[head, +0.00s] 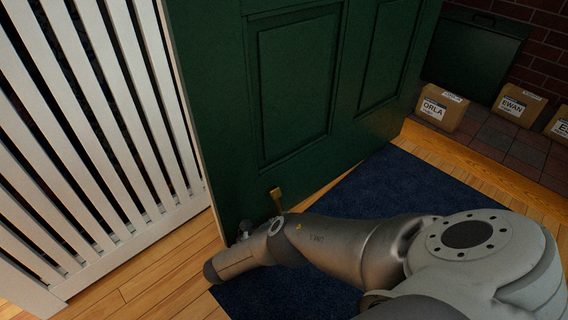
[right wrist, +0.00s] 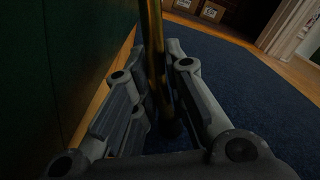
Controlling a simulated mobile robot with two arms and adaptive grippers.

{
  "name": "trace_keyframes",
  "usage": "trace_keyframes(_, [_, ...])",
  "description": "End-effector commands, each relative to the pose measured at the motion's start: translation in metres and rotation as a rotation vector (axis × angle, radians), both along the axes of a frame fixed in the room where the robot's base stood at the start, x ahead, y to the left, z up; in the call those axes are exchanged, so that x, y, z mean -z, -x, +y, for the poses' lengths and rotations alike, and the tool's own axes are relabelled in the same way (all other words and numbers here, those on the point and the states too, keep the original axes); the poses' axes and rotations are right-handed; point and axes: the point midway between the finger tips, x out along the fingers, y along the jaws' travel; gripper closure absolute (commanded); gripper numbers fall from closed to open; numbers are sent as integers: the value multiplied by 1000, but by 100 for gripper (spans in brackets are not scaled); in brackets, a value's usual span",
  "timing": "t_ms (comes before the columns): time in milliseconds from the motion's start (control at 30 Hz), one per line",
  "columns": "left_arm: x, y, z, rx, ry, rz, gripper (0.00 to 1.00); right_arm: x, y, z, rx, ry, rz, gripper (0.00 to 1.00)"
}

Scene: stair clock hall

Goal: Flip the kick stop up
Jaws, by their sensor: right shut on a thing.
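The green door (head: 290,90) stands open across the middle of the head view. The brass kick stop (head: 277,196) shows low on its face, just above my right arm; its lower part is hidden there. In the right wrist view the kick stop (right wrist: 156,40) is a brass rod running down between the fingers, with a dark lower end. My right gripper (right wrist: 158,72) is shut on the rod. In the head view my right gripper is mostly hidden behind my arm, close to the door's lower edge. My left gripper is not in view.
A white slatted railing (head: 90,130) stands left of the door. A blue mat (head: 395,180) lies on the wooden floor (head: 140,285) below and right of the door. Labelled cardboard boxes (head: 442,106) and a dark green chest (head: 475,55) stand beyond, by a brick wall (head: 548,45).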

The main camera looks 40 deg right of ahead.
Motion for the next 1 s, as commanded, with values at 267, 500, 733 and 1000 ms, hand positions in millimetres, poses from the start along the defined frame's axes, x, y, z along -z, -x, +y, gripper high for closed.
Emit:
trace_keyframes(267, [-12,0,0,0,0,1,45,-6,6,0,-4,-2,71,100])
trace_keyframes(500, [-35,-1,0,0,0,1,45,-17,22,1,-5,-5,233,100])
trace_keyframes(733, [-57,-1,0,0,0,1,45,-29,36,1,-6,-6,403,100])
trace_keyframes(1000, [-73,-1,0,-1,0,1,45,-40,46,1,-5,-9,551,100])
